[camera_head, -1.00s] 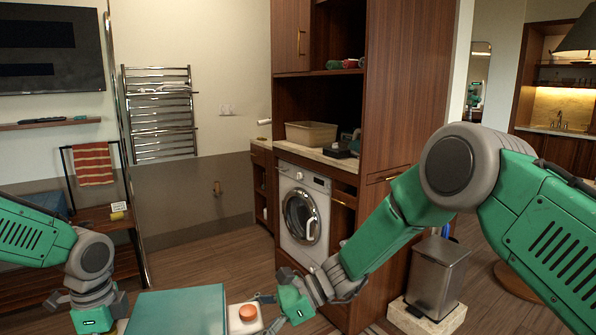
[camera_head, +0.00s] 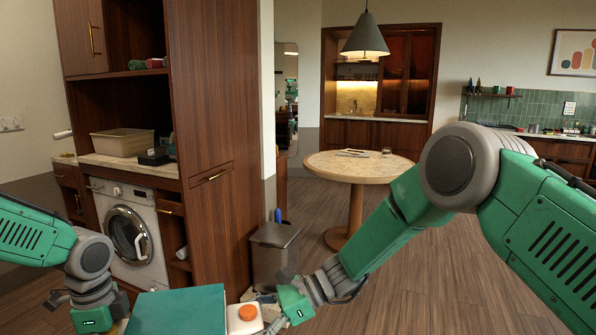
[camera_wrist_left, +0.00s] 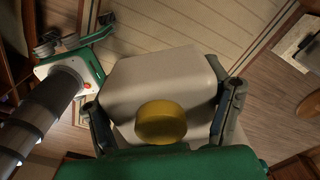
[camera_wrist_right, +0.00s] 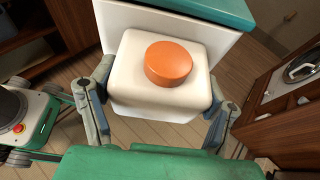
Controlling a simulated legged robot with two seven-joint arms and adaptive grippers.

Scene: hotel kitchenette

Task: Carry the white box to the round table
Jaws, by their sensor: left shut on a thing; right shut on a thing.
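The white box has a teal lid (camera_head: 180,311) and shows at the bottom of the head view, between my arms. Its white side block with an orange knob (camera_wrist_right: 168,64) sits between the fingers of my right gripper (camera_wrist_right: 155,105), which is shut on it. In the left wrist view, a pale block with a yellow knob (camera_wrist_left: 161,122) sits between the fingers of my left gripper (camera_wrist_left: 160,105), also shut on it. The lower part of the box is out of the head view. The round table (camera_head: 325,166) stands ahead, right of centre, apart from the box.
A tall wooden cabinet (camera_head: 215,130) with a washing machine (camera_head: 130,235) stands at left. A grey bin (camera_head: 275,255) is beside the cabinet, left of the table. A few small things lie on the tabletop. A pendant lamp (camera_head: 365,40) hangs above it. Wooden floor (camera_head: 440,285) is clear at right.

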